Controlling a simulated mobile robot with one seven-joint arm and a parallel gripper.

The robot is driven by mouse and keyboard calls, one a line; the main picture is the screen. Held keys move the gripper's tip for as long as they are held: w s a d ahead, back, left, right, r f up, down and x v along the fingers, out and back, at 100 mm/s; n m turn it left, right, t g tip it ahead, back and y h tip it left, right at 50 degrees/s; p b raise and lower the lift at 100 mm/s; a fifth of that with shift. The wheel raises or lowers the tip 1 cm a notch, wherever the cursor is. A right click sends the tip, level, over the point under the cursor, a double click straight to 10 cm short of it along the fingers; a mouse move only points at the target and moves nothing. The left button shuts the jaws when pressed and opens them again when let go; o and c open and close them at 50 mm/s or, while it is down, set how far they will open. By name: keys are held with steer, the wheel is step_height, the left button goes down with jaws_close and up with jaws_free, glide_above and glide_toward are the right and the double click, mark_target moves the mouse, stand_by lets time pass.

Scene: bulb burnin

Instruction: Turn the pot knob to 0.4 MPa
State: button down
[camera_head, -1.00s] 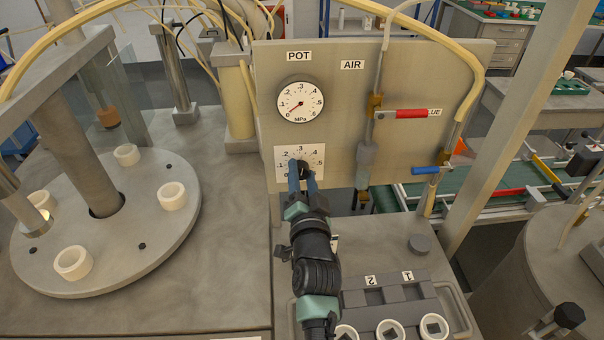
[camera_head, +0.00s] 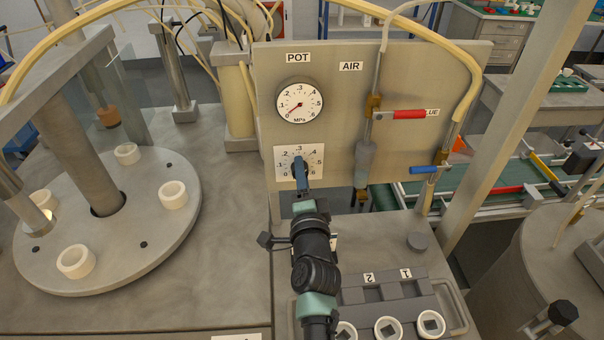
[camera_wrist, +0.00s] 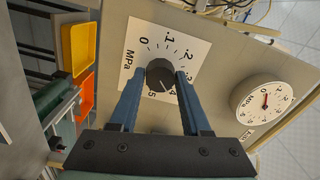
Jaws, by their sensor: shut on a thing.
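The pot knob (camera_wrist: 160,75) is black and round, on a white dial plate (camera_head: 281,176) marked 0 to .5 and beyond, in MPa. In the wrist view its light mark points toward the .4 label, though the exact reading is hard to tell. My gripper (camera_head: 300,165) is shut on the knob, with one blue finger on each side. In the head view the fingers hide most of the knob. The POT gauge (camera_head: 300,104) above has its red needle low and left, near 0; it also shows in the wrist view (camera_wrist: 262,102).
The AIR line with a red-handled valve (camera_head: 408,114) and a blue lever (camera_head: 425,170) is right of the dial. A turntable (camera_head: 140,235) with white rings is at left. A grey holder (camera_head: 390,294) with white rings stands below, beside my arm.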

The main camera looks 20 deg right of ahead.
stand_by(0.4)
steer(key=shift+c, duration=1.9)
jaws_free()
steer(key=shift+s, duration=0.1)
steer(key=p+v, duration=0.4)
steer(key=v, duration=0.8)
steer(key=shift+s, duration=0.4)
steer(key=shift+a, duration=0.15)
